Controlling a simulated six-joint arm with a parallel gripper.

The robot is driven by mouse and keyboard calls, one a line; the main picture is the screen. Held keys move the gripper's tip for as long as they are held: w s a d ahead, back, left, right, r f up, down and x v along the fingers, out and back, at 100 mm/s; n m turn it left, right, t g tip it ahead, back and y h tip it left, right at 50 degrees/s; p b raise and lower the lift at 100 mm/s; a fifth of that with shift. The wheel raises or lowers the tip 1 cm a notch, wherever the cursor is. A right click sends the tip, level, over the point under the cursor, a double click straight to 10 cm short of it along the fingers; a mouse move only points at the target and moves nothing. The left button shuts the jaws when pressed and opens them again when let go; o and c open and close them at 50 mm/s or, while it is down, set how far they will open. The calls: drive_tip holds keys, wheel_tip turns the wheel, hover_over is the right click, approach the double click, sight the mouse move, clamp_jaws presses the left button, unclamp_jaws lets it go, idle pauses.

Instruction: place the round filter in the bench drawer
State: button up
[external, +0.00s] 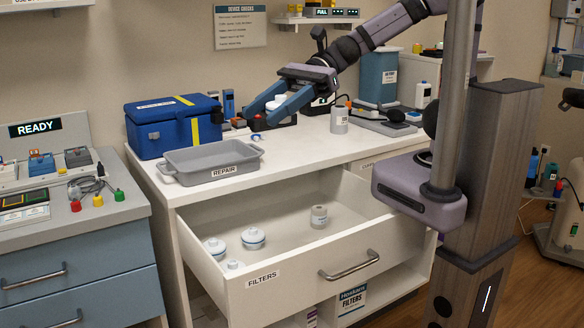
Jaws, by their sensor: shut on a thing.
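My gripper (257,116) is above the white bench top, over its back part, with blue fingers pointing left. It is shut on a white round filter (278,102), which is partly hidden by the fingers. The bench drawer (300,278), labelled FILTERS, is pulled open below and in front of the bench top. Inside it, white round lidded pieces with blue bands (253,238) sit at the left, and a grey cylinder (319,216) stands further right. The held filter is outside the drawer, higher and further back.
A grey tray (211,172) labelled REPAIR and a blue case (172,127) stand on the left of the bench. A grey bottle (339,121) and a device with a cable (385,124) stand to the right. The drawer's middle has bare floor.

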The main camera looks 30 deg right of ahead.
drive_tip(key=shift+w+a+m+t, duration=0.15)
drive_tip(key=shift+w+m+t, duration=0.05)
drive_tip(key=shift+m+t, duration=0.2)
wheel_tip(320, 180, down, 27)
idle(0.5)
drive_tip(key=shift+f, duration=2.9)
drive_tip(key=shift+f, duration=2.05)
drive_tip(key=shift+f, duration=0.1)
